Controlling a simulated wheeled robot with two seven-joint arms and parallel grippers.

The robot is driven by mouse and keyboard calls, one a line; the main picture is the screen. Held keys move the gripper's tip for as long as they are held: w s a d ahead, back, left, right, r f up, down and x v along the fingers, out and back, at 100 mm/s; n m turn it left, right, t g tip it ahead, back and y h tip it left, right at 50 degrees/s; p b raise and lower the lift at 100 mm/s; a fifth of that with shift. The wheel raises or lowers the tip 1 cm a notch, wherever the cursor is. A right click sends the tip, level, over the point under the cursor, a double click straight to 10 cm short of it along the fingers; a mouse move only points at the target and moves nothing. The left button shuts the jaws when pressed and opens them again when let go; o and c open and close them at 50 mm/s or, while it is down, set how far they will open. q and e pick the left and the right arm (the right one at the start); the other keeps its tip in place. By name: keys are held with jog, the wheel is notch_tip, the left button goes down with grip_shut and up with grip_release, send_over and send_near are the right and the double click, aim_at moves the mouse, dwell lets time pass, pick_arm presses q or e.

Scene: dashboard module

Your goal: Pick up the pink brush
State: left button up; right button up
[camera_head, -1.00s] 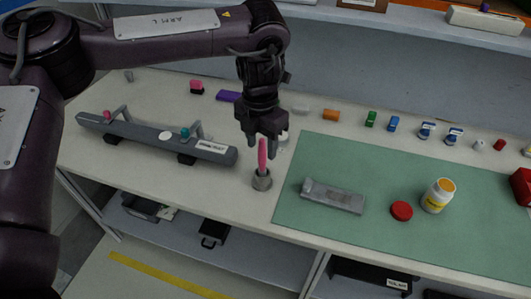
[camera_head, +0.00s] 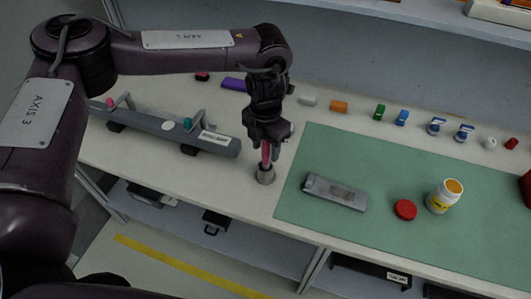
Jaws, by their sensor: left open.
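The fingers are open and partly hide the top of the brush. I cannot tell whether they touch it. My right gripper is not in view.
A grey bar with handles (camera_head: 165,128) lies to the left. The green mat (camera_head: 400,245) holds a grey metal piece (camera_head: 336,191), a red cap (camera_head: 405,210) and a yellow-white jar (camera_head: 444,196). Small coloured items line the bench behind the mat.

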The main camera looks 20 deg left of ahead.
pick_arm(q)
jog(key=shift+f, duration=0.2)
grip_shut()
jog(key=shift+r, duration=0.1)
